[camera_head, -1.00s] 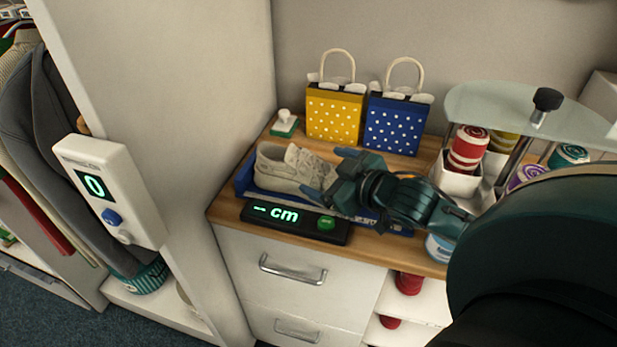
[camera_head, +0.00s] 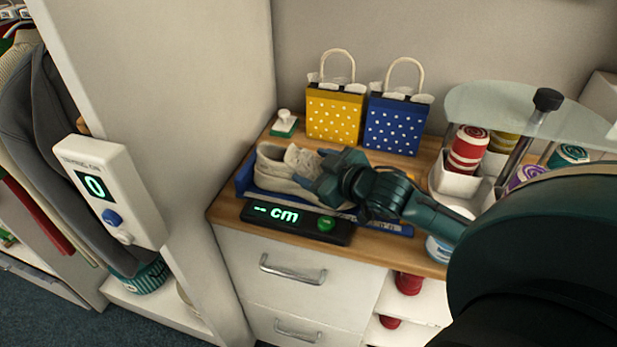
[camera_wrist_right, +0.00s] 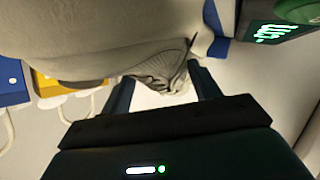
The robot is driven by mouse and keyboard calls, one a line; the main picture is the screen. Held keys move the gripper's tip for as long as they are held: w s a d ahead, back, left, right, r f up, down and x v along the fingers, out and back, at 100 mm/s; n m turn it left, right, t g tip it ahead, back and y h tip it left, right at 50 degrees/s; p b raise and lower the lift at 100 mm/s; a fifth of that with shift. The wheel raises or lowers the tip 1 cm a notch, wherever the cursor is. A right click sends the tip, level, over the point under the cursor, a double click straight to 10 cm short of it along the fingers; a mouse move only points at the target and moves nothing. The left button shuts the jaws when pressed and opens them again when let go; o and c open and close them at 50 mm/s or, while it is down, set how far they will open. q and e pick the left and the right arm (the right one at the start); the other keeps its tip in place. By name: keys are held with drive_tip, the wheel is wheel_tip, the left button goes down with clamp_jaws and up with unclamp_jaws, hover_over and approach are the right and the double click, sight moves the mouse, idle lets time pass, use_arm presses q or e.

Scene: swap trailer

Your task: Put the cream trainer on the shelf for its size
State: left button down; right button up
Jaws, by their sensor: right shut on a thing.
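The cream trainer (camera_head: 278,166) is on the blue foot-measuring tray (camera_head: 384,226), toe pointing right. My right gripper (camera_head: 314,170) reaches in from the right and is shut on the trainer, over its toe half. In the right wrist view the trainer (camera_wrist_right: 90,35) fills the upper left, with part of it between the two fingers (camera_wrist_right: 160,88). The toe is hidden behind the gripper in the head view. The display (camera_head: 290,217) in front of the tray reads "-- cm" and has a green button (camera_head: 326,224). My left gripper is not in view.
A yellow gift bag (camera_head: 335,114) and a blue gift bag (camera_head: 396,124) stand behind. A green-based stamp (camera_head: 284,126) is at the back left. A glass-topped stand (camera_head: 520,108) with coloured rolls is at right. A tall panel (camera_head: 170,90) borders the left.

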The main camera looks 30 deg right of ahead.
sight(315, 169)
drive_tip(key=c, duration=0.5)
drive_tip(key=shift+r, duration=0.1)
drive_tip(key=shift+c, duration=0.2)
